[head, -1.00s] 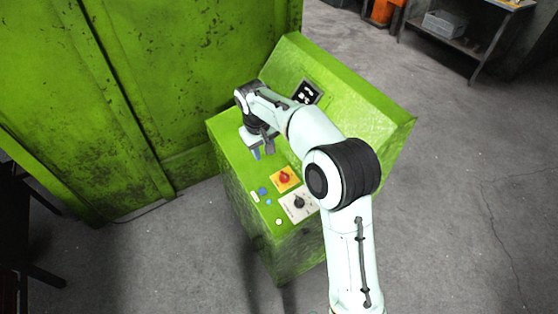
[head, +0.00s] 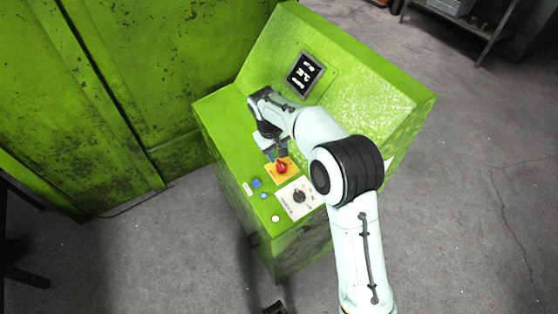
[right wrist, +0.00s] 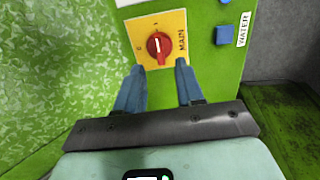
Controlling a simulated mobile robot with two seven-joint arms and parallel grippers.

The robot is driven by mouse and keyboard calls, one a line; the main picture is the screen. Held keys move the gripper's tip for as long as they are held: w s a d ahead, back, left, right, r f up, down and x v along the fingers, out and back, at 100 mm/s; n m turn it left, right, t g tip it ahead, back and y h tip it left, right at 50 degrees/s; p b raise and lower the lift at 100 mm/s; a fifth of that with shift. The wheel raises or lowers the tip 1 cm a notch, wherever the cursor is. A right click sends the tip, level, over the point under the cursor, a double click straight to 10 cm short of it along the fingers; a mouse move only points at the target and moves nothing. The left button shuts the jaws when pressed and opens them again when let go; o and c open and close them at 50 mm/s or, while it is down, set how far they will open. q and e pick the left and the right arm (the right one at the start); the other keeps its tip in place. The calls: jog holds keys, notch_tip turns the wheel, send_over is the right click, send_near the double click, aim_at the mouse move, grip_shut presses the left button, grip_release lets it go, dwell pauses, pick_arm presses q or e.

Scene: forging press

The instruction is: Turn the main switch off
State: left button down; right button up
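The main switch is a red rotary knob (head: 282,168) on a yellow plate on top of the green control desk (head: 225,120). In the right wrist view the knob (right wrist: 158,46) sits on its yellow plate (right wrist: 146,26), marked MAIN; a pale line on it runs roughly up and down the picture. My right gripper (head: 276,154) is just beside the plate. I cannot identify my left gripper in any view.
A black selector knob on a white plate (head: 288,204), a blue button (head: 257,183) and a white button (head: 275,218) lie near the switch. A screen (head: 305,73) sits on the sloped panel. A green cabinet wall (head: 110,90) stands left; grey floor lies right.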

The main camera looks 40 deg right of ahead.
aim_at(280, 162)
pick_arm(q)
jog(key=shift+f, duration=0.25)
pick_arm(e)
jog(key=shift+d+f, duration=0.2)
jog(key=shift+f, duration=0.95)
jog(key=shift+d+f, duration=0.2)
jog(key=shift+f, duration=0.95)
grip_shut()
